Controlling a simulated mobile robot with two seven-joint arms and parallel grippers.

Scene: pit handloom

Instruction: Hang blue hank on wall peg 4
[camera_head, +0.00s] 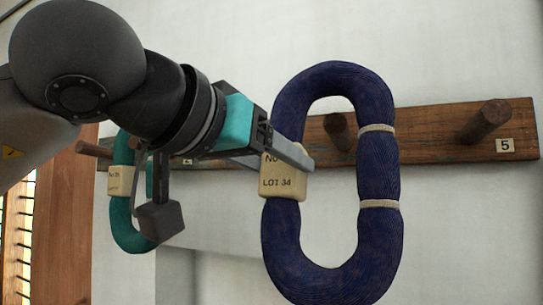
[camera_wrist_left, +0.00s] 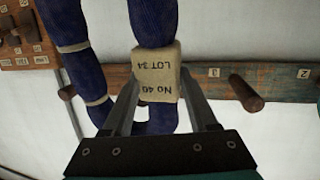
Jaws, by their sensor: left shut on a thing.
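A wooden peg (camera_head: 338,131), beside the one labelled 5 and so apparently peg 4, shows through the loop's upper opening. Its number is not visible. I cannot tell whether its tip enters the loop. My right gripper is not in view.
The wooden peg rail (camera_head: 430,133) crosses the pale wall. Peg 5 (camera_head: 486,121) is bare at the right. A teal hank (camera_head: 128,233) with a tag hangs at the left, partly behind my arm. In the left wrist view another peg (camera_wrist_left: 246,92) is bare.

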